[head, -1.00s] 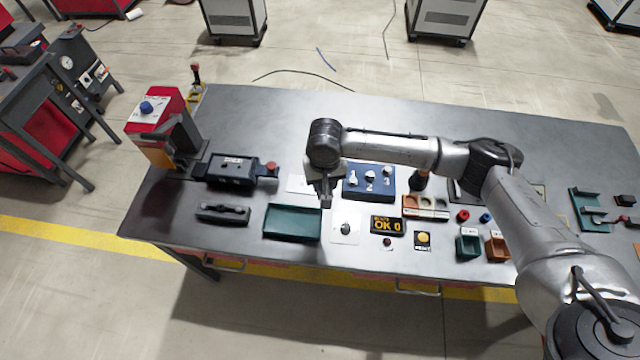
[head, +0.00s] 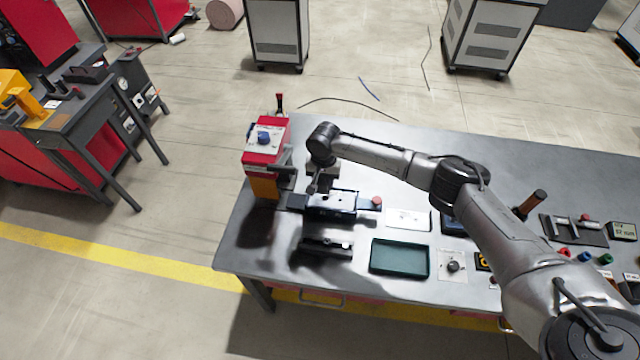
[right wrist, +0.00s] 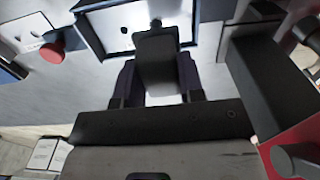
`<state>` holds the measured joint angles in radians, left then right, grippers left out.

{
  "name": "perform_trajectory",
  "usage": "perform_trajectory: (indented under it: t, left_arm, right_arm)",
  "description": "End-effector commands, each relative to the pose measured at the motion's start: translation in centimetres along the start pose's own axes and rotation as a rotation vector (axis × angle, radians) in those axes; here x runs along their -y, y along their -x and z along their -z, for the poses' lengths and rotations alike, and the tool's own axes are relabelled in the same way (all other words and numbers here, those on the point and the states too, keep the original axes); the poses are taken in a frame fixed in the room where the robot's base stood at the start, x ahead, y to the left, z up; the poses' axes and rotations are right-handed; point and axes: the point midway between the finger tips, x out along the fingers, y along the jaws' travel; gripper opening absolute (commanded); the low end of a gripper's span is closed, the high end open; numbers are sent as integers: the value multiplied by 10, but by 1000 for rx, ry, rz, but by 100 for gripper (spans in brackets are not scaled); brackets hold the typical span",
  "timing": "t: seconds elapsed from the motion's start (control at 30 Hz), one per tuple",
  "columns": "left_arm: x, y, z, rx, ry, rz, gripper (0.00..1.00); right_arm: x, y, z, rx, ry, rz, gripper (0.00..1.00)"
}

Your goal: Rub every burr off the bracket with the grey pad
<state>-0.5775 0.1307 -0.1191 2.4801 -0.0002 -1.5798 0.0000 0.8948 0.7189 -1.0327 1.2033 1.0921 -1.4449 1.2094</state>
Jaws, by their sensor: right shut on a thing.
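My right gripper (head: 314,186) is over the left part of a dark clamp fixture (head: 345,212) with a red knob. In the right wrist view, my right gripper (right wrist: 158,68) is shut on a dark grey block, which looks like the grey pad (right wrist: 157,55). A bright plate with a dark hole, probably the bracket (right wrist: 118,27), lies in the fixture's frame just beyond the pad. The pad's end overlaps the plate in this view; I cannot tell whether they touch. Burrs cannot be made out. My left gripper is not in view.
A red machine (head: 265,155) with a blue knob stands close left of the gripper. A dark holder (head: 325,247) and a green tray (head: 399,275) lie in front. A white card (head: 408,218) lies right of the fixture. The back of the table is clear.

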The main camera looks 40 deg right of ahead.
Motion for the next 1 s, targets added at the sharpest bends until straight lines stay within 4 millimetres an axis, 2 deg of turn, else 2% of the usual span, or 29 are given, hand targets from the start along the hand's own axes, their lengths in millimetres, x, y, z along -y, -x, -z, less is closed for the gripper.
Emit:
perform_trajectory:
  t: [0.47, 0.73, 0.8, 1.0]
  left_arm:
    - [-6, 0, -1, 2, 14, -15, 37]
    - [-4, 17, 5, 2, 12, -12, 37]
    - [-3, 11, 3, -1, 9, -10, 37]
    - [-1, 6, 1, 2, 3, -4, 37]
  right_arm:
    - [6, 1, 2, 0, -21, 1, 12]
    - [5, 4, 2, 1, -21, 0, 12]
    - [6, -8, 1, 1, -22, 0, 12]
    - [5, -25, 2, 0, -21, 0, 12]
